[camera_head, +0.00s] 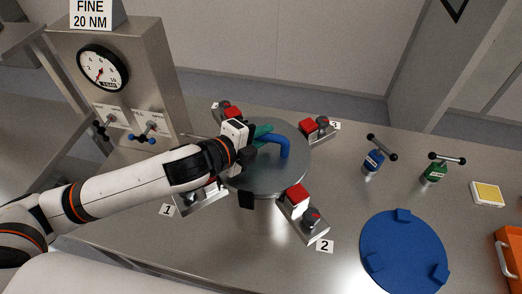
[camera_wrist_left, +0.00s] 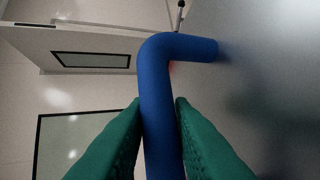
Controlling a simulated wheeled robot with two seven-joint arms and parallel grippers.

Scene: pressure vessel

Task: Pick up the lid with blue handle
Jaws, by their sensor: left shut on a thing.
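The lid (camera_head: 285,170) is a round grey metal disc with a blue handle (camera_head: 284,147) arching over its top. It sits among several clamps on the steel table. My left gripper (camera_head: 262,137) reaches over the lid from the left and is shut on the blue handle. In the left wrist view, the green fingers (camera_wrist_left: 156,130) lie on both sides of the blue handle (camera_wrist_left: 157,85), with the lid's grey surface (camera_wrist_left: 265,75) at the right. My right gripper does not show.
Red-topped clamps (camera_head: 298,196) stand around the lid. A gauge panel (camera_head: 150,75) stands behind left.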

